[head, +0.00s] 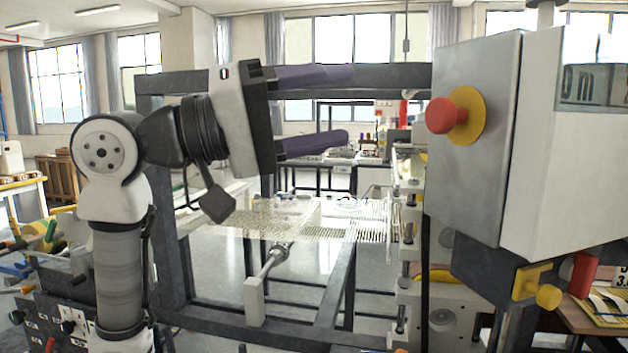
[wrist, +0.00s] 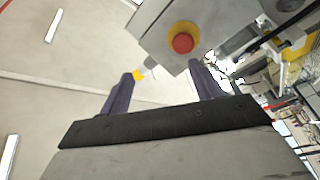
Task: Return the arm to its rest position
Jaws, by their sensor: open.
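My gripper (head: 352,110) is raised in the head view, with its two purple fingers one above the other and pointing right. The fingers are apart with nothing between them. The wrist view shows the same open gripper (wrist: 165,88), its fingers at left and right of the dark palm. My arm rises from the lower left and bends at a white joint. A grey control box (head: 475,140) with a red emergency button (head: 446,115) on a yellow ring stands to the right of the fingertips, apart from them in the head view. The button (wrist: 183,43) also shows beyond the fingers in the wrist view.
A dark metal frame (head: 400,76) stands behind my gripper. A mesh sheet (head: 290,222) lies level inside it, with a metal handle (head: 272,258) below. A yellow knob (head: 548,296) sits under the control box. Tools hang at the lower left. Windows line the back wall.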

